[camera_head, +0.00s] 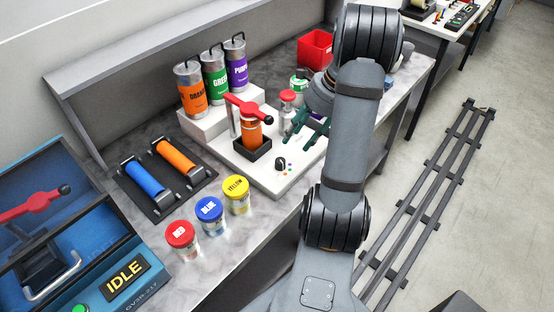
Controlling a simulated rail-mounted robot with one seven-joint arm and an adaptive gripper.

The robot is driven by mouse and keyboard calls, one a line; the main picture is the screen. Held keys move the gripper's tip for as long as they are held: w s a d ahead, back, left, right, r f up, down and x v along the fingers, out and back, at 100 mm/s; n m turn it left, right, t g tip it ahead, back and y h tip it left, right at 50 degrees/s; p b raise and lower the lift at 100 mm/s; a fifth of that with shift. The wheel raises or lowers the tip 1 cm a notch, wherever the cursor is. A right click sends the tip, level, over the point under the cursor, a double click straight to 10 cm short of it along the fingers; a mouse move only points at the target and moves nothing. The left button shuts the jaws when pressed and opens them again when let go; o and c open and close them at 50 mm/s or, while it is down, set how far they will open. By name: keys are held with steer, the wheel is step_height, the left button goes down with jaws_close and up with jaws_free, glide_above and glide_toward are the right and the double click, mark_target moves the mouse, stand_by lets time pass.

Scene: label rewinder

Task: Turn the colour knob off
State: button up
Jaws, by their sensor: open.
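The colour knob (280,163) is a small black knob with a pale mark, on the top of a white machine base (258,176). Small coloured dots lie on the base beside it. Which dot the knob points to is too small to tell. My gripper (303,126) has dark green fingers and is open. It is above the right part of the white base, up and to the right of the knob and apart from it.
An orange can stands in a black holder (253,156) under a red lever (247,106), left of the knob. A red-topped post (287,104) stands close to my gripper. Red, blue and yellow jars (209,215) stand at the front. A red bin (315,48) is behind.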

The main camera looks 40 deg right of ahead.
mark_target(280, 159)
steer(key=x, duration=1)
steer(key=shift+w+a, duration=0.1)
steer(key=shift+a, duration=0.35)
steer(key=shift+c, duration=1)
steer(key=c, duration=0.7)
steer(key=shift+c, duration=0.9)
